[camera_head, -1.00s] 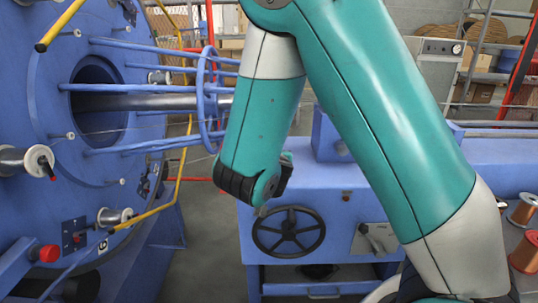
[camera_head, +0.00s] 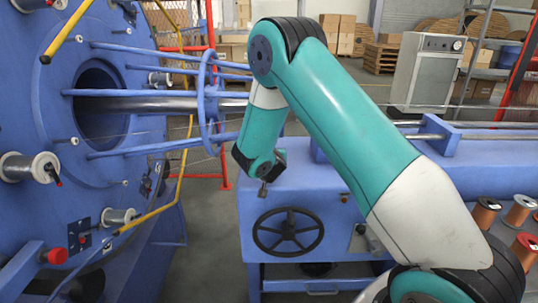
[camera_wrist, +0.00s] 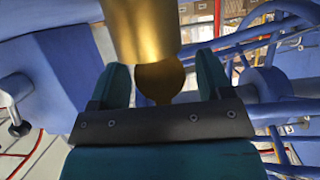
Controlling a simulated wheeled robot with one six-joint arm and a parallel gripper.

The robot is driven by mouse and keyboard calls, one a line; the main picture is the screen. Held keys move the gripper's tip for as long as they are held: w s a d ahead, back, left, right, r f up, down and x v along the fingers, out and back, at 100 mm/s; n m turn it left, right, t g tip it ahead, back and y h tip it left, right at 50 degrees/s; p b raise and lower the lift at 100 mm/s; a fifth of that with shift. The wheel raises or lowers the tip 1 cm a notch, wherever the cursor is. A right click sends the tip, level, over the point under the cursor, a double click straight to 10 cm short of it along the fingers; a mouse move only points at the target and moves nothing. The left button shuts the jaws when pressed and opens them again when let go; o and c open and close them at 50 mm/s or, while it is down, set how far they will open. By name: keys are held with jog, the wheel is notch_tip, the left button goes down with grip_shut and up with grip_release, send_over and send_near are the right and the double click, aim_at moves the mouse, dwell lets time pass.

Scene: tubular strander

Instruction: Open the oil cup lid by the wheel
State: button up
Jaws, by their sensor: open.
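In the wrist view a brass-coloured cylinder (camera_wrist: 145,28), which looks like the oil cup, comes down from the top edge, very near the camera. A darker rounded brass piece (camera_wrist: 160,80) shows below it; I cannot tell whether this is the lid. My gripper (camera_wrist: 163,72) is open, with one teal finger on each side of the rounded piece; contact is not clear. In the head view the dark handwheel (camera_head: 288,232) is on the front of the blue machine bed. My wrist (camera_head: 262,165) is just above and left of it. The oil cup cannot be made out there.
The big blue strander disc (camera_head: 60,120) with bobbins (camera_head: 30,167) stands at the left. Blue rods and a ring (camera_head: 207,100) reach towards my arm. Copper spools (camera_head: 486,214) stand at the right. Grey floor (camera_head: 205,240) is open between disc and bed.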

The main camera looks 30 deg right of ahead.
jog(key=c, duration=0.9)
jog(key=shift+d+r+g+p, duration=0.15)
jog(key=shift+r+g+p, duration=0.25)
jog(key=shift+p, duration=0.8)
jog(key=shift+w+y+p, duration=0.1)
jog(key=shift+y+p, duration=0.3)
jog(key=shift+p, duration=0.35)
jog(key=shift+w+d+f+g+y+p, duration=0.15)
jog(key=shift+g+y+p, duration=0.25)
jog(key=shift+g+p, duration=0.35)
jog(key=shift+f, duration=0.2)
